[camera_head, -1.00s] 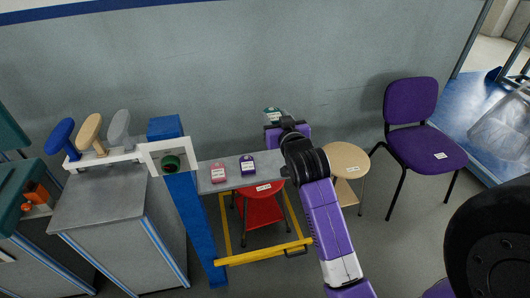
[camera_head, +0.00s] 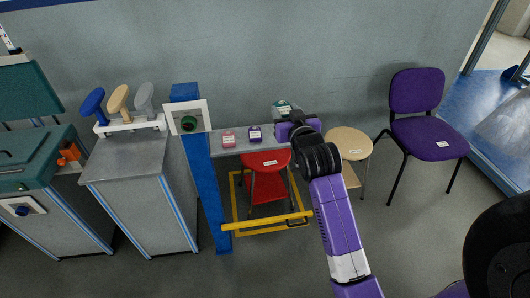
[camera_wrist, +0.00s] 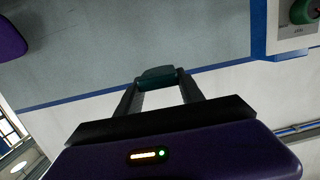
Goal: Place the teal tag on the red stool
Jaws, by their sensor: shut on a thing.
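My gripper (camera_head: 288,118) is shut on the teal tag (camera_head: 283,106) and holds it up near the back wall, above and right of the grey shelf. In the wrist view the teal tag (camera_wrist: 157,75) sits between the two fingertips. The red stool (camera_head: 255,159) stands under the front of the shelf, inside a yellow frame. A white label lies on its seat. The stool is below and left of my gripper in the picture, and the tag is apart from it.
A pink tag (camera_head: 229,140) and a dark purple tag (camera_head: 255,135) lie on the shelf. A blue post (camera_head: 205,200) and yellow bar (camera_head: 265,223) stand before the stool. A wooden stool (camera_head: 350,138) and purple chair (camera_head: 428,135) are to the right.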

